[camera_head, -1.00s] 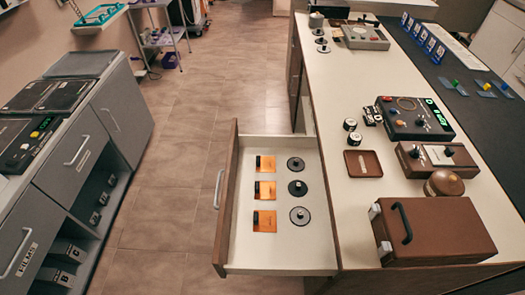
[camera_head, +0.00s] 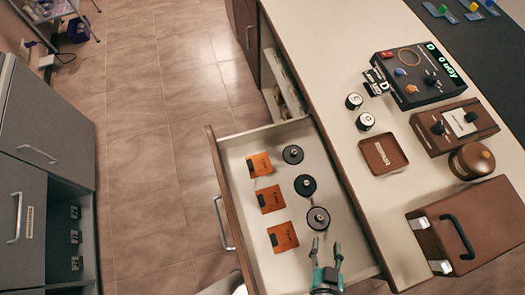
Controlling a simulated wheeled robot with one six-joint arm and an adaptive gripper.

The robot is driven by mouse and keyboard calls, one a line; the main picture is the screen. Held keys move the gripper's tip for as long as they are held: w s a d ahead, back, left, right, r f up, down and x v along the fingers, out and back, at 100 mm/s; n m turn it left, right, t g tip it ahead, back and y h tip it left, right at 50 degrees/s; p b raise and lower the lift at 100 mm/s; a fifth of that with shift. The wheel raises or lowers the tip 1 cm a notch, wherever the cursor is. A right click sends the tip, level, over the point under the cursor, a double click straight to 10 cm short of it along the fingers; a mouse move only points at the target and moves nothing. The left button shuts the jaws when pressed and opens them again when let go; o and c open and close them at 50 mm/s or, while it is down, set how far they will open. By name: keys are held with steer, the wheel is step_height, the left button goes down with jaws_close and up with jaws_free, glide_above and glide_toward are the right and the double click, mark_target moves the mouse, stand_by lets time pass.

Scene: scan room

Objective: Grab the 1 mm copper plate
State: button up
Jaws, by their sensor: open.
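Three orange copper-coloured plates lie in a row in the open drawer (camera_head: 325,165): a far plate (camera_head: 259,164), a middle plate (camera_head: 270,199) and a near plate (camera_head: 283,237). Each has small dark markings too small to read, so I cannot tell which is 1 mm. Three round dark discs with knobs lie in a row to their right: a far disc (camera_head: 292,154), a middle disc (camera_head: 305,185) and a near disc (camera_head: 318,220). My gripper (camera_head: 326,247) is open and empty at the drawer's near end, just below the near disc and right of the near plate.
The drawer's front panel and handle (camera_head: 223,222) face left. The counter on the right holds a brown case (camera_head: 468,228), a brown tray (camera_head: 384,154), a dosimeter-like box (camera_head: 420,75) and two small cylinders. A grey cabinet (camera_head: 40,160) stands at left. Open floor lies between.

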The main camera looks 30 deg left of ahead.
steer(key=w+a+f, duration=0.1)
steer(key=w+a, duration=0.1)
steer(key=w+a+f+n+g, duration=0.1)
steer(key=a, duration=0.2)
steer(key=w+a+f+n+g+y, duration=0.1)
steer(key=w+a, duration=0.1)
steer(key=a, duration=0.1)
steer(key=shift+w, duration=0.3)
steer(key=shift+n+g, duration=0.7)
steer(key=shift+g, duration=0.2)
steer(key=a, duration=0.2)
steer(key=w+a, duration=0.2)
steer(key=a, duration=0.1)
steer(key=shift+w+a+f, duration=0.15)
steer(key=shift+a+f, duration=0.15)
steer(key=shift+n+g, duration=0.6)
steer(key=shift+g, duration=0.1)
steer(key=a, duration=0.2)
steer(key=w+a, duration=0.1)
steer(key=a, duration=0.3)
steer(key=shift+w+a+r, duration=0.15)
steer(key=shift+r, duration=0.2)
steer(key=n+g, duration=0.2)
glide_toward(251, 164)
steer(key=x, duration=1)
steer(key=shift+a+f, duration=0.15)
steer(key=shift+f, duration=0.1)
steer(key=shift+c, duration=0.3)
jaws_close()
